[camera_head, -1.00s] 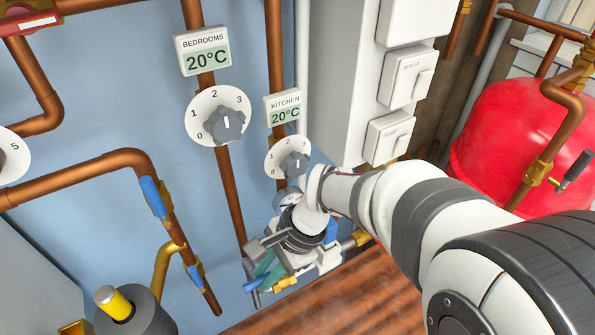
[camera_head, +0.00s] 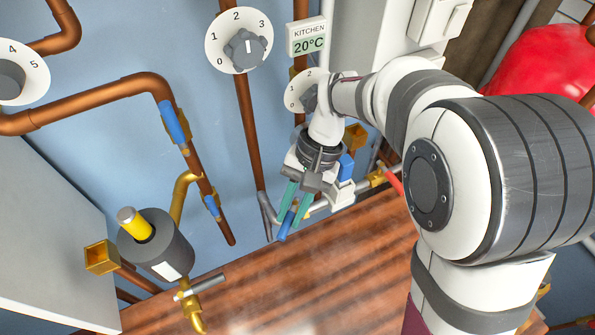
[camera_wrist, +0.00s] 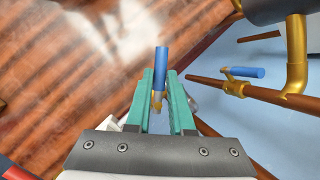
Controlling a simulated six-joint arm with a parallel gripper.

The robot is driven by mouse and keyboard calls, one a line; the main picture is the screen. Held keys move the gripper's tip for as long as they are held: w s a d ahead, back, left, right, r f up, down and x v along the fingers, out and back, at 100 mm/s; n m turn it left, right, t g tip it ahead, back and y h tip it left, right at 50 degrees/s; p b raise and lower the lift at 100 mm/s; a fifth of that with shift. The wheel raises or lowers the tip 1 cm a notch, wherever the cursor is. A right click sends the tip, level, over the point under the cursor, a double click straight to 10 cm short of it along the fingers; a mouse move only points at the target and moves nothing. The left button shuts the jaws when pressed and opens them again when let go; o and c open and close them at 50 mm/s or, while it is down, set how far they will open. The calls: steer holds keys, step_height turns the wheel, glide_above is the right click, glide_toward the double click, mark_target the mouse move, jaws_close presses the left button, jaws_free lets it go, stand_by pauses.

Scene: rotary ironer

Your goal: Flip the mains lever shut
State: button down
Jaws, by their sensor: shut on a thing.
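A blue lever handle (camera_head: 286,226) sits low on the pipework by the wall, just above the wooden floor. My gripper (camera_head: 294,206) reaches down over it with its teal fingers on either side. In the wrist view the blue lever (camera_wrist: 161,60) stands between the teal fingertips (camera_wrist: 160,76) and sticks out past them, with a brass part below it. My gripper is shut on this lever. The lever's valve body is largely hidden by the fingers. No label on it can be read.
Two other blue valve handles (camera_head: 172,122) (camera_head: 212,206) sit on the copper pipe to the left. A grey cylinder with a yellow top (camera_head: 155,245) stands at the lower left. Dials (camera_head: 240,42) are above, and a red tank (camera_head: 550,65) is at the right. The wooden floor (camera_head: 290,290) is open.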

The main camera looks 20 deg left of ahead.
steer(key=shift+w+d+n+h, duration=0.1)
steer(key=shift+d+n+h, duration=0.15)
steer(key=shift+n, duration=0.5)
steer(key=shift+w+d+n+h, duration=0.15)
steer(key=shift+n+h, duration=0.2)
steer(key=shift+n, duration=0.4)
steer(key=shift+g, duration=0.3)
steer(key=c, duration=0.8)
jaws_free()
steer(key=shift+s, duration=0.1)
steer(key=d+r, duration=0.3)
steer(key=d, duration=0.1)
steer(key=w+d+r, duration=0.1)
steer(key=d+r, duration=0.2)
steer(key=r, duration=0.1)
steer(key=d+r, duration=0.4)
steer(key=shift+w+d, duration=0.2)
steer(key=shift+d, duration=0.15)
